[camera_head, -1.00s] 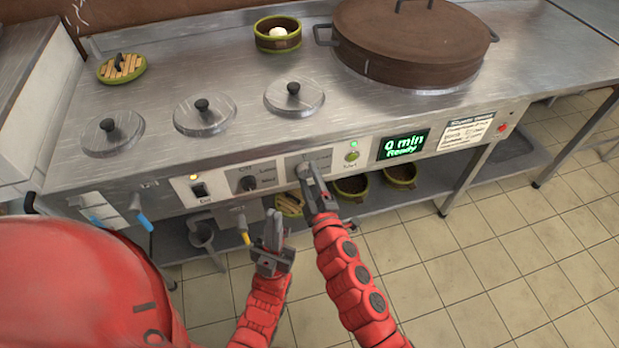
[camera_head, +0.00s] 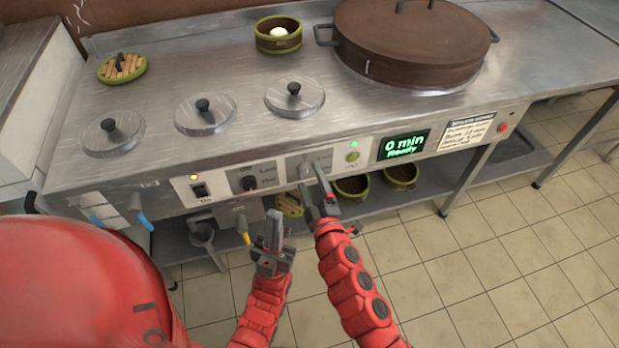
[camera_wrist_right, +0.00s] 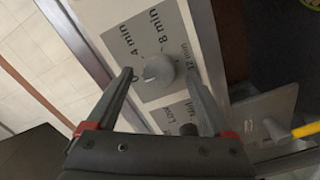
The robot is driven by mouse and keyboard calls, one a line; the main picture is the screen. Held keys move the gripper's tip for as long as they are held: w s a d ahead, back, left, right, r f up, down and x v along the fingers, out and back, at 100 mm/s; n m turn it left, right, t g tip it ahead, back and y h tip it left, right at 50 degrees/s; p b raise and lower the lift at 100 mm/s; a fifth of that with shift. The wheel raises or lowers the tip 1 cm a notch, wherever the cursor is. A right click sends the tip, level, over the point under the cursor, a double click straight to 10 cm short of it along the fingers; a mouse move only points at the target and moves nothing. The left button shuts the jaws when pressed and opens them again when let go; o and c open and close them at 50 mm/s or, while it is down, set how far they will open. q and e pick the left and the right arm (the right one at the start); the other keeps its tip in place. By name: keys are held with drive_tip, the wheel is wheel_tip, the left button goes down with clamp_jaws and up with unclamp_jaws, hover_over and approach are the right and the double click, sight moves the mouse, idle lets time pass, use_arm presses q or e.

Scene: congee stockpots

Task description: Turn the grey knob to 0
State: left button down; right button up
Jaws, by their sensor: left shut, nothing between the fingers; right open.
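The grey knob (camera_head: 305,171) is on the front panel, left of the green-lit start button. My right gripper (camera_head: 314,166) is open at the knob. Its fingers (camera_wrist_right: 157,62) stand on either side of the knob, with gaps visible. My left gripper (camera_head: 273,216) is shut and empty, below the panel and left of my right gripper.
A black knob (camera_head: 248,183) and a lit switch (camera_head: 200,190) are left on the panel. The display (camera_head: 404,145) reads "0 min Ready". A big lidded pot (camera_head: 410,42) stands on the counter. Bowls (camera_head: 352,187) sit on the shelf below.

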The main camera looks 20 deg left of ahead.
drive_tip(key=v, duration=1.6)
drive_tip(key=shift+d, duration=0.1)
